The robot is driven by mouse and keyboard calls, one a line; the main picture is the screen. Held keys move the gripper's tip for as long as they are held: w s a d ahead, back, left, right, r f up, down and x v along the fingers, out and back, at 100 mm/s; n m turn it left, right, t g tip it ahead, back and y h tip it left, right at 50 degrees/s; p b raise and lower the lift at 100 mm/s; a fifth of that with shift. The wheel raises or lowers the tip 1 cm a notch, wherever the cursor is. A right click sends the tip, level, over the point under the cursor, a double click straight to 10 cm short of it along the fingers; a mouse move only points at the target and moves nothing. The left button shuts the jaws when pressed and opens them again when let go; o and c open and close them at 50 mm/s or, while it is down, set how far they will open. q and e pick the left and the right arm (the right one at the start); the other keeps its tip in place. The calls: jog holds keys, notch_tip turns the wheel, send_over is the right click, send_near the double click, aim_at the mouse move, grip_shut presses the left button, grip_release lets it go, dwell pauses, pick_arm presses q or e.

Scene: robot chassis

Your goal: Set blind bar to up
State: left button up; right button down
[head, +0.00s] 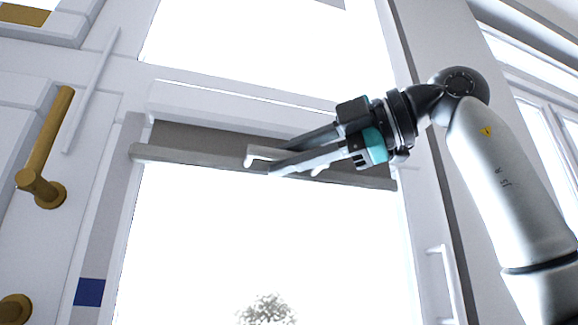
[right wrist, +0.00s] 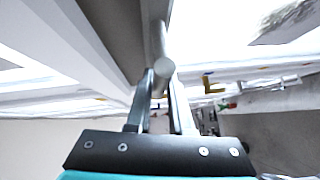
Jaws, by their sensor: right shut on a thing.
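The blind bar (head: 200,157) is a long grey rail across the upper part of a bright window in the head view. A short strip of dark grey blind (head: 200,138) shows above it. My right gripper (head: 262,160) comes in from the right and is shut on the bar near its middle. In the right wrist view the two fingers (right wrist: 162,95) close around part of the bar (right wrist: 160,45), whose round end faces the camera. The exact contact is partly hidden by the fingers. My left gripper is in neither view.
The white window frame (head: 125,215) borders the bar on the left. A gold handle (head: 45,145) sits on a white panel at the far left. A white handle (head: 441,275) is at the lower right.

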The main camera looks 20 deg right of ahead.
aim_at(290, 152)
notch_tip(290, 152, up, 3)
jog(key=shift+f, duration=0.15)
jog(key=shift+s+d+r, duration=0.1)
jog(key=shift+r, duration=0.2)
jog(key=shift+r, duration=0.1)
jog(key=c, duration=0.8)
grip_release()
jog(key=v, duration=1.5)
jog(key=shift+b, duration=0.35)
jog(key=shift+f, duration=0.25)
